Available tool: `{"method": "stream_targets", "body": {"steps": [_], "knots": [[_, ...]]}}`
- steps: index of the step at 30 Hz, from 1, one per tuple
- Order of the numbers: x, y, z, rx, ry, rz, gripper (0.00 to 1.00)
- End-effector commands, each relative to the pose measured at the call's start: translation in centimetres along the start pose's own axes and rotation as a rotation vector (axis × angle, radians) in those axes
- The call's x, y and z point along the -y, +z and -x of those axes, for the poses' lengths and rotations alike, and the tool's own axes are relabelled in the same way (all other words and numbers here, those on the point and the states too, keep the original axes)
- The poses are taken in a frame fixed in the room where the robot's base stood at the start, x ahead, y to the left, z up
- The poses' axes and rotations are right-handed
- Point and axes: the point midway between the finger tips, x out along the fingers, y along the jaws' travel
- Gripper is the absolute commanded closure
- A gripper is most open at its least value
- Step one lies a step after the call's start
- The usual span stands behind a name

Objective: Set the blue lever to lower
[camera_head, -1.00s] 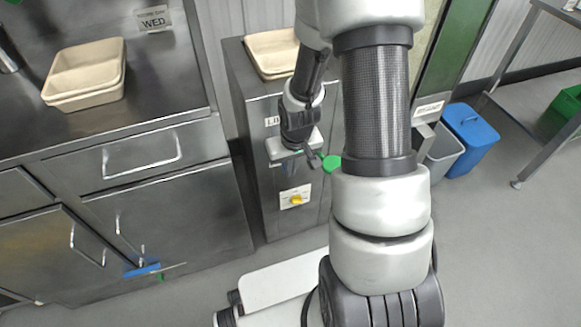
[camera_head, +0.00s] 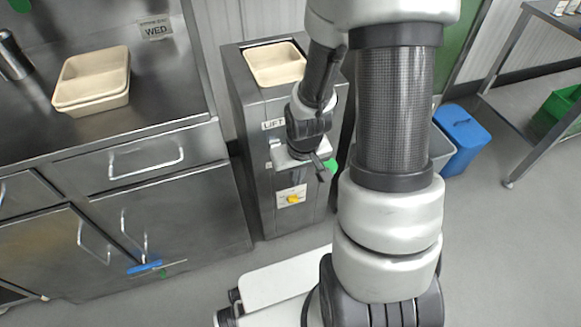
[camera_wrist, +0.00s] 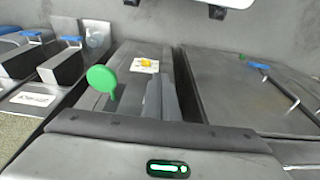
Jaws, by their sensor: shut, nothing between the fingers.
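A small blue bar (camera_head: 144,267), which looks like the blue lever, sits low on the front of the steel cabinet, with a bit of green just beneath it. It also shows in the wrist view (camera_wrist: 258,65) at the upper right. Its exact setting is too small to tell. My gripper (camera_head: 320,172) is shut and empty in front of the lift cabinet, far to the right of the blue bar and above it. A round green knob (camera_head: 331,167) is partly hidden behind my gripper; it shows large in the wrist view (camera_wrist: 102,78).
The lift cabinet (camera_head: 245,150) bears a beige tray (camera_head: 275,82) and a yellow dial (camera_head: 293,198). More beige trays (camera_head: 93,100) lie on the steel counter (camera_head: 150,95). A blue bin (camera_head: 462,138) and a steel table (camera_head: 512,180) stand right. The floor before the cabinet is clear.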

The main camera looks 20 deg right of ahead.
Motion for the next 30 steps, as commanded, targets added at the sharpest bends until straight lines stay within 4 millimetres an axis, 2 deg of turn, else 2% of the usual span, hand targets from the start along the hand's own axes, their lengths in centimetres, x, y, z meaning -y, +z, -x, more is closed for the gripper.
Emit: {"method": "stream_targets", "body": {"steps": [3,9,26,29,30], "knots": [[0.0,1.4,1.3,0.0,0.0,-0.001,1.0],[0.0,2.5,2.0,-0.001,0.0,0.001,1.0],[0.0,2.5,2.0,-0.001,0.001,0.0,1.0],[-0.1,1.9,3.1,-0.013,0.01,0.003,1.0],[-0.2,1.4,4.1,-0.023,0.018,0.004,1.0]]}}
